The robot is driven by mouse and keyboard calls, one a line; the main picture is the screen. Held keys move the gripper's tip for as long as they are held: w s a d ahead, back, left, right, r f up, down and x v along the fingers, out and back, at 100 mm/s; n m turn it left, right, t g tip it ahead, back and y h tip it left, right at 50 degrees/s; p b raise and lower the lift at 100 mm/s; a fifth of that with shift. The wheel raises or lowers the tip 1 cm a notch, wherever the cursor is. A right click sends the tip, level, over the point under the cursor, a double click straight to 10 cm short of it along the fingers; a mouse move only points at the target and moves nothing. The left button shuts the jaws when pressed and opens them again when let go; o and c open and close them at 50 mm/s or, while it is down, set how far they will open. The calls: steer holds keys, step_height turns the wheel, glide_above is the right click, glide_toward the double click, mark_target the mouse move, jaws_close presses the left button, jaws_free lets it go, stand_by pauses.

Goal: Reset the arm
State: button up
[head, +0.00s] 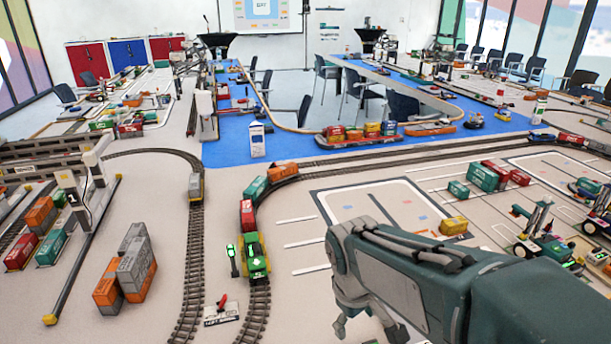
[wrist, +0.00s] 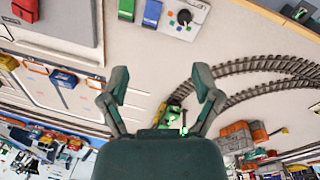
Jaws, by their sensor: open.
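My arm (head: 430,285) reaches in from the bottom right of the head view, folded at the elbow, with its forward end bent down. My gripper (head: 367,328) hangs there over the light floor, partly cut off by the lower edge. In the wrist view my gripper (wrist: 160,82) shows two green-grey fingers spread wide apart. It is open and nothing is between the fingers. A green locomotive (head: 254,257) stands on the track to the left of my gripper; it also shows in the wrist view (wrist: 172,116) beyond the fingers.
Curved rails (head: 193,245) run left of my arm, near a small lever box (head: 221,312). Orange and grey containers (head: 128,265) stand farther left. A yellow container (head: 453,225) lies just beyond my arm. Wheeled machines (head: 540,240) stand at the right. Blue flooring (head: 235,150) lies behind.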

steer(key=s+d+r+m+t+y, duration=0.1)
steer(key=s+d+r+m+t, duration=0.3)
steer(key=s, duration=0.6)
steer(key=shift+s+d+r+m+t, duration=0.15)
steer(key=shift+d+r+m+t, duration=0.15)
steer(key=shift+d+r+m, duration=1.1)
